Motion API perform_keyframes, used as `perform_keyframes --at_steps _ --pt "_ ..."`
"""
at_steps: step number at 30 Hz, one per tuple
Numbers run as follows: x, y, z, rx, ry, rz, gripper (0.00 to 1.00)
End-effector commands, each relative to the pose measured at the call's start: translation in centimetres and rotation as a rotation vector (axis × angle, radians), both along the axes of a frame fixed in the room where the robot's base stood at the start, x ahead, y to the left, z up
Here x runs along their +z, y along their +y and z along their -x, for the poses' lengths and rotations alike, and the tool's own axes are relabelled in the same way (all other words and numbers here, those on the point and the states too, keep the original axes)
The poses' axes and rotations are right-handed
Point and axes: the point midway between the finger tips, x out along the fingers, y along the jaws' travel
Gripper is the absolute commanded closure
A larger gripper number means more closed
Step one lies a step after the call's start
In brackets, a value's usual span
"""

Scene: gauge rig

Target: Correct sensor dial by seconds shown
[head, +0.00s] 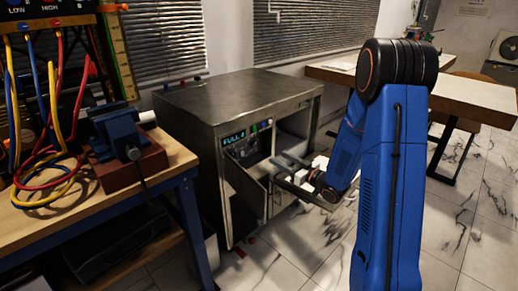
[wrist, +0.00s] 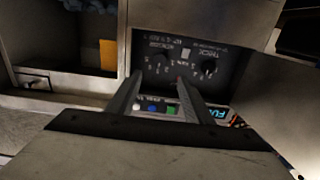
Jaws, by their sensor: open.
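The control panel (wrist: 185,62) fills the upper middle of the wrist view, upside down. It carries two black dials, one (wrist: 163,54) near the fingertips and one (wrist: 208,68) farther right, with white markings. I cannot tell from the labels which is the sensor dial. The lit display (wrist: 217,113) is partly hidden in the wrist view; in the head view the display (head: 234,138) appears to start with "FULL", and no seconds are readable. My gripper (wrist: 158,80) is open, its two fingers pointing at the panel and apart, with nothing visible between them.
The panel sits in a metal cabinet (head: 235,100) with an open door (head: 243,200) below it. White, blue and green buttons (wrist: 153,107) show between my fingers. An open compartment (wrist: 65,45) lies beside the panel. A workbench (head: 30,225) with cables and a vise stands left.

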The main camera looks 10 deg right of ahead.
Motion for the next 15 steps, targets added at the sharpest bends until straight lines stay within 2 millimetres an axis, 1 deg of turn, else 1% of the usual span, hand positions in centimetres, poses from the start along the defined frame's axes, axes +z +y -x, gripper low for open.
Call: perform_keyframes --at_steps 3,15 --pt "0.0 1.2 -1.9 0.003 0.0 0.0 0.54" --pt "0.0 4.7 -8.0 0.001 0.0 0.0 0.54"
